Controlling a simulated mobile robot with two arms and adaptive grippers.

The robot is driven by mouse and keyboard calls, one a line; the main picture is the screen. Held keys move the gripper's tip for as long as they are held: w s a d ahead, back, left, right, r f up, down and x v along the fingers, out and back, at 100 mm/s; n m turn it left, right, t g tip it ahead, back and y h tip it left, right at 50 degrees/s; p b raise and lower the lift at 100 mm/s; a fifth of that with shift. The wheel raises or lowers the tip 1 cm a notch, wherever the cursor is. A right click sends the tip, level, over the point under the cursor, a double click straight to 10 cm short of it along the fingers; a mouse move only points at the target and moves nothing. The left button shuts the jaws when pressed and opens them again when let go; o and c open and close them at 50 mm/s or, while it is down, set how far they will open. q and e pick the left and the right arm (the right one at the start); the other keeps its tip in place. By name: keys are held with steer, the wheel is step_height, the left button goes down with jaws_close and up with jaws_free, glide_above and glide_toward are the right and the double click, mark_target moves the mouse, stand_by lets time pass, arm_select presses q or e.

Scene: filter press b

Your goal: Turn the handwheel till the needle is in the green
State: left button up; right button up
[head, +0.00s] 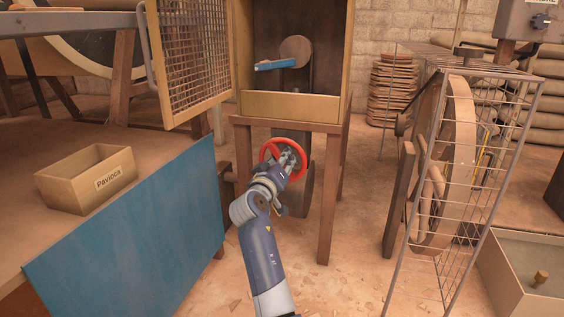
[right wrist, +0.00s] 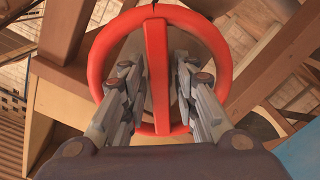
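The red handwheel (head: 268,151) is below the open wooden cabinet in the head view. In the right wrist view its red rim and one straight spoke (right wrist: 156,50) fill the middle. My right gripper (head: 290,159) is at the wheel. In the right wrist view my right gripper (right wrist: 157,80) is open, with a finger on each side of the spoke and a gap showing on both sides. Whether the fingertips touch the rim I cannot tell. My left gripper is not in view. I cannot make out a gauge, needle or green zone in either view.
The cabinet (head: 290,106) holds a blue-topped piece (head: 275,64); its mesh door (head: 193,50) stands open at left. A wire cage (head: 470,190) around a wooden wheel stands at right. A Pavioca box (head: 75,185) is on the left table. Floor between is clear.

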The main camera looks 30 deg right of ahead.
steer(key=shift+r, duration=0.15)
step_height(320, 180, up, 10)
steer(key=shift+f, duration=0.1)
stand_by(0.5)
